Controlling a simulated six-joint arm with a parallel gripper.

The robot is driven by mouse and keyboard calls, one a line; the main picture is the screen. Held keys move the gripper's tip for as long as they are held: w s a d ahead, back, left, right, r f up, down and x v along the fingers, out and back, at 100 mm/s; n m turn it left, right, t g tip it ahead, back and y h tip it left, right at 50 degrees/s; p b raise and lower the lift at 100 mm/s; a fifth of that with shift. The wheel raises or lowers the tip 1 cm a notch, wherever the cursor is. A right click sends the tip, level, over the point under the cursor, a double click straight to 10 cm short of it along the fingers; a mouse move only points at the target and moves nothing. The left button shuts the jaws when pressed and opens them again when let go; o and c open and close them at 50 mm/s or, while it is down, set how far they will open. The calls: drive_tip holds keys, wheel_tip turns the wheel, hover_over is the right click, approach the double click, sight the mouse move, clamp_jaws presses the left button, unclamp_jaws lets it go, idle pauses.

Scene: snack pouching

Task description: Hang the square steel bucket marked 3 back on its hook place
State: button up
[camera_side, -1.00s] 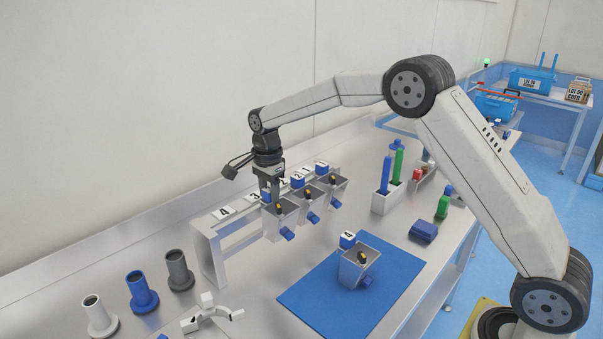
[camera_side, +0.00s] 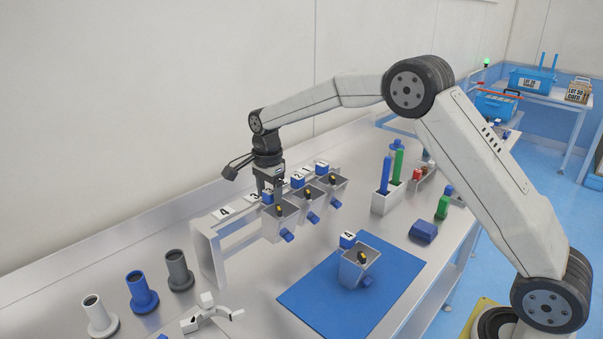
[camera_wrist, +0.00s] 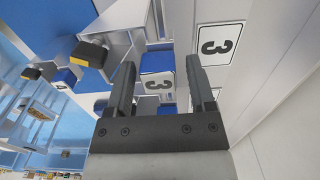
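The square steel bucket marked 3 (camera_side: 274,227) hangs upright at the rack's front rail, the leftmost of three hanging buckets. Its blue block with a white 3 label (camera_wrist: 158,80) shows in the wrist view between and beyond my fingertips, with gaps on both sides. My gripper (camera_wrist: 160,65) is open and empty, pointing down just behind this bucket; in the side view my gripper (camera_side: 270,188) partly hides the block. The 3 label on the rack (camera_wrist: 216,45) lies right of the block in the wrist view.
The rack (camera_side: 208,255) also holds two buckets (camera_side: 308,207) to the right. A bucket marked 4 (camera_side: 352,272) stands on the blue mat (camera_side: 320,308). The rack's 4 place (camera_side: 224,212) is empty. Several cylinders (camera_side: 141,292) stand front left; the wall is close behind.

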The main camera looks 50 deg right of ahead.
drive_tip(key=shift+o, duration=0.4)
drive_tip(key=shift+r, duration=3.95)
drive_tip(key=shift+s+f, duration=0.1)
drive_tip(key=s+f+n+t, duration=0.1)
drive_tip(key=s+f+n, duration=0.4)
drive_tip(key=s+n, duration=0.4)
drive_tip(key=s+f+n+t, duration=0.1)
drive_tip(key=s+f+n, duration=0.5)
drive_tip(key=s, duration=1.2)
drive_tip(key=n, duration=0.3)
drive_tip(key=shift+f+t, duration=0.15)
drive_tip(key=shift+t, duration=0.15)
